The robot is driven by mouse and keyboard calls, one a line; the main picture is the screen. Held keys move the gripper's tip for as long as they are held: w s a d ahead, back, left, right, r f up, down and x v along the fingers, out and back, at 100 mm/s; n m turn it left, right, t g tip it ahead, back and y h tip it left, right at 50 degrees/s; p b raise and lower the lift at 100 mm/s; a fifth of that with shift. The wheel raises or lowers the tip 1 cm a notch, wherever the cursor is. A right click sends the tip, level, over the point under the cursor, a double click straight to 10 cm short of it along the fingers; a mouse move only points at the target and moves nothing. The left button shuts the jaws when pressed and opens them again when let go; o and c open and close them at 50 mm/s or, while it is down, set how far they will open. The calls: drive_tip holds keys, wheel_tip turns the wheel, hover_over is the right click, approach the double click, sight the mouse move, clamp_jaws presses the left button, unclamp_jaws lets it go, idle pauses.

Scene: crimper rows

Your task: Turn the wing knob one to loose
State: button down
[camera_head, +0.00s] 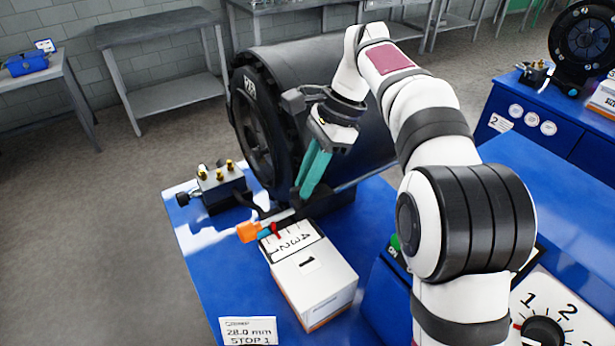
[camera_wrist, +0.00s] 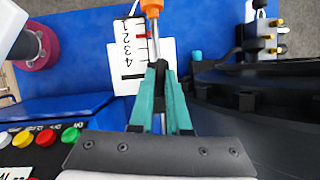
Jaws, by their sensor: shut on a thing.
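My gripper (camera_head: 300,192) has long teal fingers that reach down to the stop assembly at the front of the big black drum. In the wrist view, the fingertips (camera_wrist: 158,70) close around a small dark piece, which appears to be wing knob one (camera_wrist: 157,64). It is mostly hidden by the fingers, so its turn angle cannot be told. A stop rod with an orange end (camera_head: 248,231) sticks out to the left. A red pointer (camera_head: 275,229) lies over the white numbered scale (camera_head: 290,240); in the wrist view it is near the 2.
A white box (camera_head: 315,285) carries the scale. A card reading 20.0 mm STOP 1 (camera_head: 248,331) is at the front. The black drum (camera_head: 255,130) stands close behind the fingers. A valve block with brass fittings (camera_head: 222,185) is at left. Coloured buttons (camera_wrist: 45,136) show lower left in the wrist view.

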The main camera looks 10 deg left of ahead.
drive_tip(key=shift+n+g+h, duration=0.3)
drive_tip(key=shift+n, duration=0.7)
drive_tip(key=shift+w, duration=0.1)
drive_tip(key=c, duration=0.9)
unclamp_jaws()
